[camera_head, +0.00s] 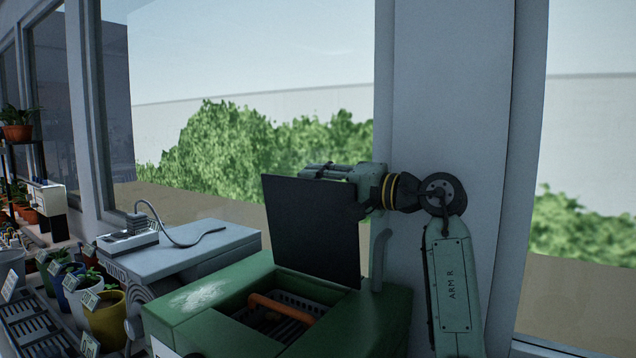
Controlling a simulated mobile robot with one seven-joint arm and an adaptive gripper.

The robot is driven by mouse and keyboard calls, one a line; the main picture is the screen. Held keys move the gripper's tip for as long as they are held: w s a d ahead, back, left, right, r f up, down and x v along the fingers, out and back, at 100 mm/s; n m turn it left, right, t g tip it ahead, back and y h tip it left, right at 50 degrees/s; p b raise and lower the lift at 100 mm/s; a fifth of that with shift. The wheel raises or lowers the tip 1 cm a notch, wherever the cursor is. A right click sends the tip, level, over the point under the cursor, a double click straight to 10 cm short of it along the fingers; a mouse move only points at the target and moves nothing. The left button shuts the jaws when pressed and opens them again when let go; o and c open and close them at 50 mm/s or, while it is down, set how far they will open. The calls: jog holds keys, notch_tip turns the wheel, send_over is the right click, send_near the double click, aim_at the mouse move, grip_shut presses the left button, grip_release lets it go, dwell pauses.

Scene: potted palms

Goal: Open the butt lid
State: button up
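The green butt (205,302) stands at the bottom centre, with its square opening uncovered. Its dark flat lid (312,238) stands up steeply at the back of the opening, tilted a little from upright. My gripper (325,171) is at the lid's top edge, partly behind it. The lid hides part of my gripper, so I cannot tell whether its fingers are open or shut, or whether they touch the lid. Inside the opening, an orange curved piece (283,306) lies over a dark slatted grille.
A grey cabinet (190,251) with a small device and a hose (172,238) stands left of the butt. Several labelled pots, including a yellow one (104,322), stand at the far left. A pale pillar (450,110) rises behind my arm, beside large windows.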

grip_shut()
dwell(0.7)
